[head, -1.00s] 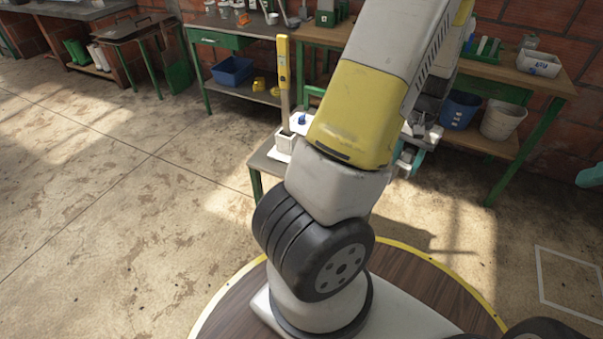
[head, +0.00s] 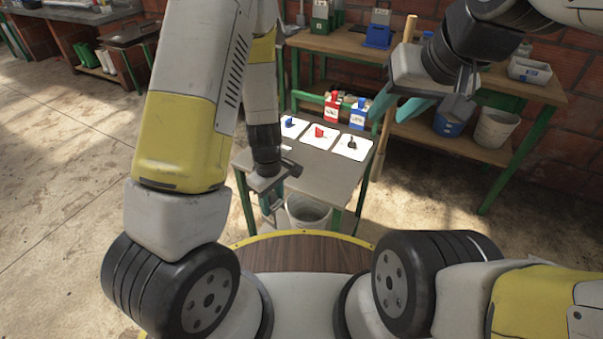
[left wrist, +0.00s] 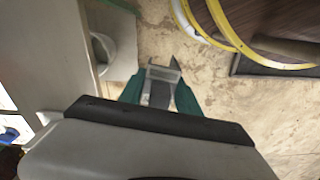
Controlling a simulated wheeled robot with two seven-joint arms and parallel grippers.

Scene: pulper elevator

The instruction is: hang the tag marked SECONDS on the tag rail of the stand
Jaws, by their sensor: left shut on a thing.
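My left gripper (head: 271,208) hangs low at the near left edge of the small grey table (head: 315,182). In the left wrist view its teal fingers (left wrist: 160,90) are shut on a small pale grey piece (left wrist: 162,74); no marking can be read, so I cannot tell whether it is the SECONDS tag. My right gripper (head: 415,106) is raised right of the table, its teal fingertips spread apart and nothing seen between them. White cards bear a blue piece (head: 289,123), a red piece (head: 320,131) and a black piece (head: 352,143). The tag rail cannot be made out.
A red-and-white box (head: 332,108) and a blue-and-white box (head: 358,115) stand at the table's back. A wooden post (head: 408,30) rises behind my right gripper. A whitish bucket (head: 308,212) stands under the table. Behind is a workbench (head: 345,42) with bins below.

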